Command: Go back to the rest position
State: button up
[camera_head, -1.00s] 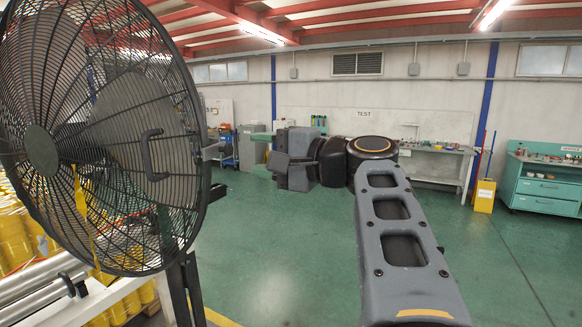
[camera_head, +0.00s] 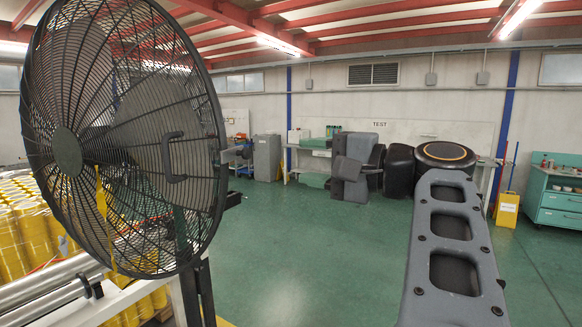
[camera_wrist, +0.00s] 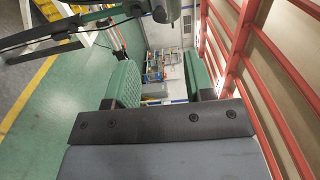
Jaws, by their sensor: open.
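My gripper (camera_head: 312,160) is in the middle of the head view, reached out to the left from my dark grey arm. Its two green fingers stand apart with nothing visible between them. In the wrist view the green ribbed fingers (camera_wrist: 160,78) are also apart, with a clear gap between them. The gripper is held in the air, touching nothing that I can see. The far wall and shelving show through the gap.
A large black fan (camera_head: 125,140) stands close on the left, with metal rolls (camera_head: 50,285) below it. Yellow drums (camera_head: 22,225) stand behind. A teal cabinet (camera_head: 562,205) and a yellow bin (camera_head: 507,210) stand on the right. The green floor in the middle is clear.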

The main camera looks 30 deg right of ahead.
jog(key=w+d+f+g+h, duration=0.1)
jog(key=d+f+g+h, duration=0.2)
jog(key=f, duration=0.9)
jog(key=w+d+f+g+h, duration=0.1)
jog(key=f+g+h, duration=0.3)
jog(key=f, duration=0.8)
jog(key=s+a+f+n+g+h, duration=0.1)
jog(key=s+a+f+n+g, duration=0.1)
jog(key=a+f+n, duration=0.4)
jog(key=s+a+f+n+g+h, duration=0.1)
jog(key=s+a+f+n+g, duration=0.1)
jog(key=a+f+n, duration=0.3)
notch_tip(320, 180, down, 4)
jog(key=shift+s+a+r+n, duration=0.1)
jog(key=shift+s+a+n, duration=0.3)
jog(key=shift+a, duration=0.45)
